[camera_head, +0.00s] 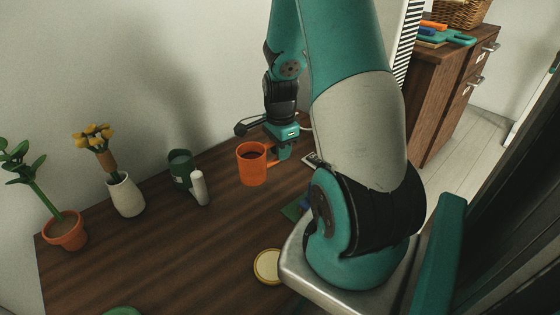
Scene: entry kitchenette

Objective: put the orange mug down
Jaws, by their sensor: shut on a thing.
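The orange mug (252,165) is upright, near the back middle of the brown wooden table (170,250). My gripper (277,155) is at the mug's right side and shut on it, around where the handle is. The fingertips are partly hidden by the mug. I cannot tell whether the mug's base touches the table or hangs a little above it.
Left of the mug stand a dark green mug (180,166), a small white bottle (199,188), a white vase with yellow flowers (125,195) and a potted plant (65,231). A round yellow-rimmed lid (268,266) lies in front. The table's middle left is clear.

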